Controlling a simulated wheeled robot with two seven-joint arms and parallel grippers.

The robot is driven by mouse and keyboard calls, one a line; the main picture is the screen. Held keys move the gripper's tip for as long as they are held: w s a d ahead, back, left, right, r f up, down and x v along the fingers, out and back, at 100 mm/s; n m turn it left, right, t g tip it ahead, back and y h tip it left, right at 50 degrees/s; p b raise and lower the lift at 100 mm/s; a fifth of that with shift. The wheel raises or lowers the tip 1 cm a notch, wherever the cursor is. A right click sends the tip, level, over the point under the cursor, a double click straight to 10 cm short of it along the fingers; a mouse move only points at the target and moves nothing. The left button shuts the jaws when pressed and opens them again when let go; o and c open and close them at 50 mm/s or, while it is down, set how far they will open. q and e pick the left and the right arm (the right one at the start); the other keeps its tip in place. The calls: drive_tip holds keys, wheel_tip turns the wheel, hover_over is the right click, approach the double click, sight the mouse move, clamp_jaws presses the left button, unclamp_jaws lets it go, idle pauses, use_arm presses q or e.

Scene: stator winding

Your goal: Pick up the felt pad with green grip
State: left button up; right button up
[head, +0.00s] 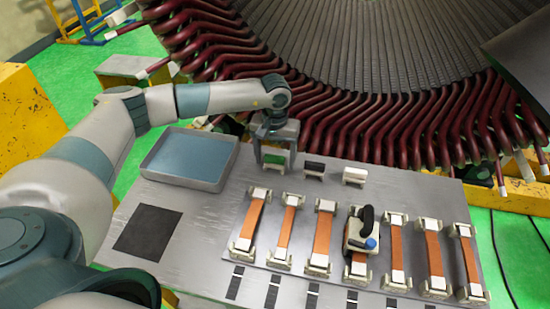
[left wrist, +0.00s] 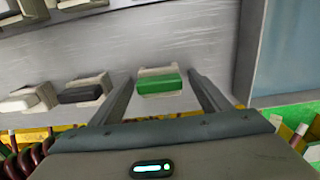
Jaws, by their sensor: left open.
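The felt pad with green grip (head: 273,159) stands near the back edge of the metal table, just right of the blue tray. My left gripper (head: 276,158) is over it with its fingers pointing down. In the left wrist view the green-gripped pad (left wrist: 159,84) lies between the two finger tips, with a gap on both sides. The left gripper (left wrist: 163,82) is open and holds nothing. My right gripper does not show in either view.
A black-gripped pad (head: 314,168) and a white-gripped pad (head: 354,176) stand to the right. A blue tray (head: 190,158) is on the left. Several copper strips on holders fill the table front. The stator's dark red coil ends (head: 380,130) rise close behind.

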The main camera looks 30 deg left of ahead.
use_arm(q)
drive_tip(key=shift+f, duration=0.1)
idle(0.3)
drive_tip(key=c, duration=1.2)
drive_tip(key=shift+o, duration=0.2)
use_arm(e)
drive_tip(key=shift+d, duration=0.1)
use_arm(q)
drive_tip(key=shift+r, duration=0.2)
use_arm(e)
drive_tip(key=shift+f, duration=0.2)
